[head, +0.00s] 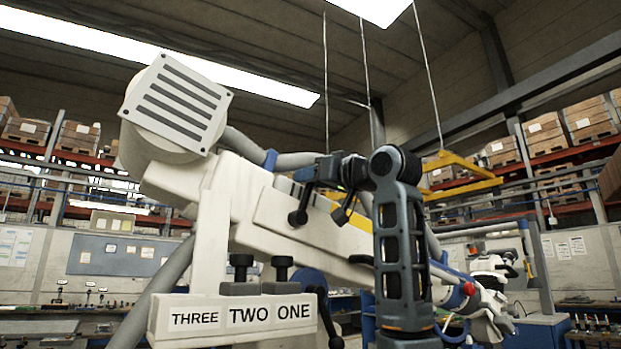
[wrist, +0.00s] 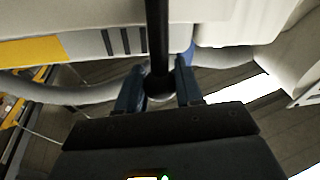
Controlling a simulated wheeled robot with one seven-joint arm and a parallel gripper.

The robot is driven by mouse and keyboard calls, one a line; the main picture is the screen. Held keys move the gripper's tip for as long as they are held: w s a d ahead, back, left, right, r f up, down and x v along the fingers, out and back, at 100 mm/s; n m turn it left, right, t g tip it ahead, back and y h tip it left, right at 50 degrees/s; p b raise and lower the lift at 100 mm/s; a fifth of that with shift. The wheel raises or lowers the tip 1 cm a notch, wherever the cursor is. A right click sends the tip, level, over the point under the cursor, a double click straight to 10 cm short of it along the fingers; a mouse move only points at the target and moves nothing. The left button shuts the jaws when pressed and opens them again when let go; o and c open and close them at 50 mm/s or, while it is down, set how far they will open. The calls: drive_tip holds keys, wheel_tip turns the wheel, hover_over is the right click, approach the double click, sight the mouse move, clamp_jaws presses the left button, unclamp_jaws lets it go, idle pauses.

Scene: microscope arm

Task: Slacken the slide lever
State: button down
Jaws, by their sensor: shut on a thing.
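The long white microscope arm (head: 275,205) slants across the head view. My gripper (head: 306,175) comes in from the right at the lever's upper part. In the wrist view, my two blue-grey fingers (wrist: 160,84) stand on either side of the black lever rod (wrist: 157,38) and are shut on it, near its round end. I cannot tell from its look alone whether this is the slide lever. The finger contact is partly hidden.
Another black lever (head: 361,260) sticks out lower on the arm, and a third (head: 327,318) is beside the plate reading THREE TWO ONE (head: 240,317). Two black knobs (head: 282,266) stand above that plate. Grey hoses run along the arm. Loaded shelves stand behind.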

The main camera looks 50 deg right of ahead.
drive_tip(key=shift+d+f, duration=0.1)
drive_tip(key=shift+f, duration=0.15)
drive_tip(key=c, duration=1)
unclamp_jaws()
drive_tip(key=shift+o, duration=1.1)
drive_tip(key=shift+r, duration=0.15)
drive_tip(key=b+v, duration=0.2)
drive_tip(key=v, duration=0.5)
drive_tip(key=shift+s, duration=0.35)
drive_tip(key=shift+s, duration=0.1)
